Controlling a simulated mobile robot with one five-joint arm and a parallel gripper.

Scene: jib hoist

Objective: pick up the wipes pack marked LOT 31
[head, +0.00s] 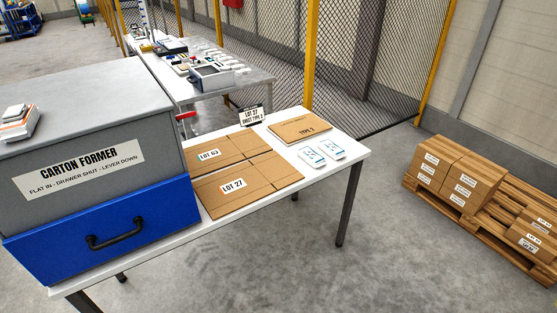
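Two small white packs with blue print lie flat side by side on the white table (345,135), near its right end. The left pack (311,157) and the right pack (332,149) are close together. They may be wipes packs, but their print is too small to read, so I cannot tell whether either is marked LOT 31. My gripper is not in view.
A grey carton former (80,120) with a shut blue drawer (110,232) fills the left. Flat cartons marked LOT 63 (228,145) and LOT 27 (262,178) lie beside it. A brown TYPE 2 stack (298,128) lies behind the packs. A loaded pallet (470,225) stands right.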

